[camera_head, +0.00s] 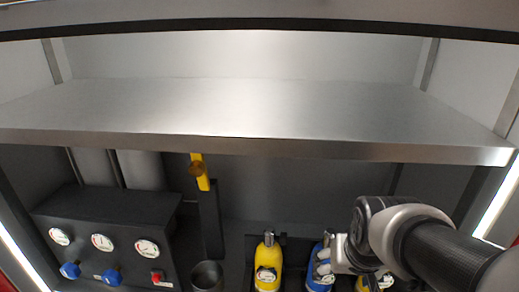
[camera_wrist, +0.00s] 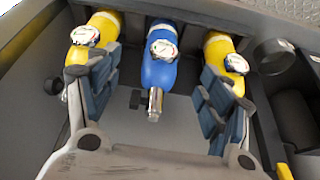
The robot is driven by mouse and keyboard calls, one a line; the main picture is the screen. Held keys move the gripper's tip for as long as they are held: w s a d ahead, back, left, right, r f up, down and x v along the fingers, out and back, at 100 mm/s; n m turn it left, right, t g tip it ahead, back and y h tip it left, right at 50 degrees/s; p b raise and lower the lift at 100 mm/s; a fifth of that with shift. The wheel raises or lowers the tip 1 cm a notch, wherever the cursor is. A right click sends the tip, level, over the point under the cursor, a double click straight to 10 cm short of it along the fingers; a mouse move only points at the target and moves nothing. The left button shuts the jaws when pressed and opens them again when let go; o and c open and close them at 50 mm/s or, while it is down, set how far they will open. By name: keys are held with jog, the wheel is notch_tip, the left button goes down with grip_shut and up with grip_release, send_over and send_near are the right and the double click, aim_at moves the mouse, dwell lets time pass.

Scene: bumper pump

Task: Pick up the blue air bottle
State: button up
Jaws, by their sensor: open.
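In the head view the blue bottle (camera_head: 318,272) is at the bottom, partly hidden by my gripper (camera_head: 328,262). In the wrist view my gripper (camera_wrist: 155,100) is open, its dark padded fingers on either side of the blue bottle's valve end. The fingers look apart from the blue bottle, and nothing is held.
A yellow bottle (camera_wrist: 95,38) is left of the blue one and another yellow bottle (camera_wrist: 224,62) is right, both close to my fingers. A gauge panel (camera_head: 105,235) stands at left. A metal shelf (camera_head: 230,110) spans above. A dark cup (camera_head: 207,276) is left of the bottles.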

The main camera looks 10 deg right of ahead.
jog(key=w+d, duration=0.1)
jog(key=w, duration=0.2)
jog(key=w+d+f, duration=0.1)
jog(key=w, duration=0.3)
jog(key=w+d+f+b, duration=0.1)
jog(key=w, duration=0.3)
jog(key=shift+w+d, duration=0.1)
jog(key=shift+w, duration=0.05)
jog(key=shift+w+f, duration=0.15)
jog(key=shift+f, duration=0.35)
jog(key=shift+c, duration=0.4)
grip_shut()
jog(key=shift+w+r, duration=0.1)
jog(key=shift+r, duration=0.05)
